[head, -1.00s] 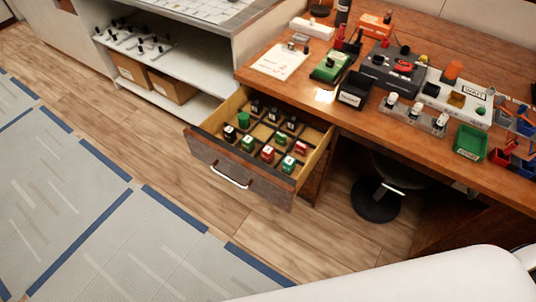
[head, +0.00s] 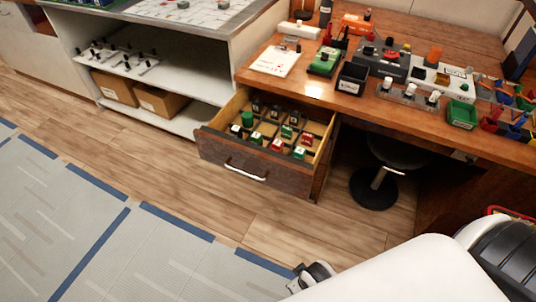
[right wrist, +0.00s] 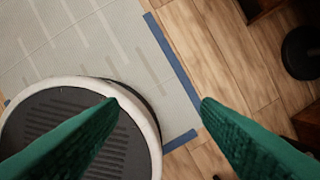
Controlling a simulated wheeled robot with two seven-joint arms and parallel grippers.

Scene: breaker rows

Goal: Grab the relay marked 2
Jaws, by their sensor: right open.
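The open drawer (head: 232,169) holds several small relays in a divided grid. They have green, red and dark bodies, some with pale marked tops. A taller green piece (head: 247,118) stands at the left, and a red relay (head: 277,145) and a green relay (head: 299,152) sit near the front. The markings are too small to read, so I cannot tell which relay is marked 2. My right gripper (right wrist: 160,100) has its two green fingers spread apart and empty above the floor, away from the drawer. My left gripper is not identifiable in view.
The wooden desk (head: 300,90) carries trays, devices and a green bin (head: 461,115). A stool (head: 374,188) stands under it. A white shelf unit (head: 190,70) with cardboard boxes is at the left. The floor before the drawer is clear.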

